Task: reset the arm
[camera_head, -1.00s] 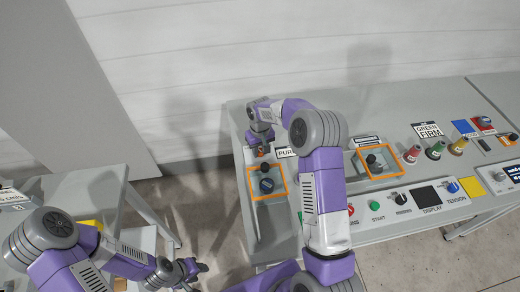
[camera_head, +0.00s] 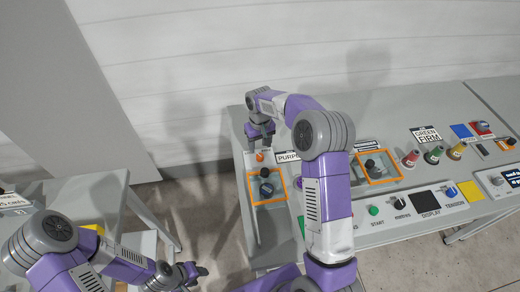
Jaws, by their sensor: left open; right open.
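My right arm reaches up over the console (camera_head: 430,265) and bends left. Its gripper (camera_head: 262,148) is open and points down at the console's back left. A small orange knob (camera_head: 260,156) lies just below the fingertips; I cannot tell whether they touch. My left gripper (camera_head: 196,272) is open and empty at the bottom, low beside the left table, with its arm coming in from the left.
Below the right gripper is an orange-framed square (camera_head: 254,191) with dark knobs. A grey table (camera_head: 95,195) stands left. Floor shows between.

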